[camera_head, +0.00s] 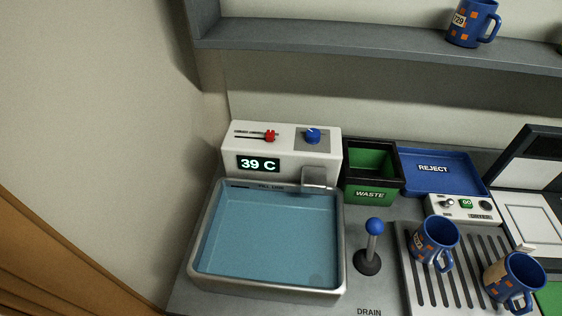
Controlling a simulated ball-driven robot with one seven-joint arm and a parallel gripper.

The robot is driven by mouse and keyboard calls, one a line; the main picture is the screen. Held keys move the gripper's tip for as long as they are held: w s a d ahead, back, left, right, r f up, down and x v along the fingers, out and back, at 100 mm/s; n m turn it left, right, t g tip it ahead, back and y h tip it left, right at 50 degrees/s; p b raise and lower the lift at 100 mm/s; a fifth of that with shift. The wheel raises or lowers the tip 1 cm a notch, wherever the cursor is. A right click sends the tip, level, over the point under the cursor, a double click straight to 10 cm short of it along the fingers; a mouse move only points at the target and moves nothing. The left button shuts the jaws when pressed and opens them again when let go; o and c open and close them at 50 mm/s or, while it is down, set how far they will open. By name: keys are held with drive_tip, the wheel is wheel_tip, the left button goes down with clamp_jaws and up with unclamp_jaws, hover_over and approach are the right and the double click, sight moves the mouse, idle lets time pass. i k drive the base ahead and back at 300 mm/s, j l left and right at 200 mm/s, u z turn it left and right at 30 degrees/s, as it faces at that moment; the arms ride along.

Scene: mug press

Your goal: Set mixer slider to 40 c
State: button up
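The mixer unit (230,147) is a white box behind the basin, against the wall. Its display (258,165) reads 39 C. The red slider knob (270,136) sits near the right end of its dark slot on the top face. A blue knob (312,136) stands on a grey patch to the right of the slider. My gripper is not in view, and nothing touches the slider.
The basin (194,250) holds blue water. A blue-topped lever (374,228) stands right of it, by the DRAIN label. The WASTE bin (370,195), REJECT tray (440,183) and two blue mugs (434,243) (512,281) are further right. A shelf (350,55) overhangs the back.

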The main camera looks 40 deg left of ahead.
sight(269, 135)
drive_tip(key=j+u, duration=0.1)
drive_tip(key=u, duration=0.85)
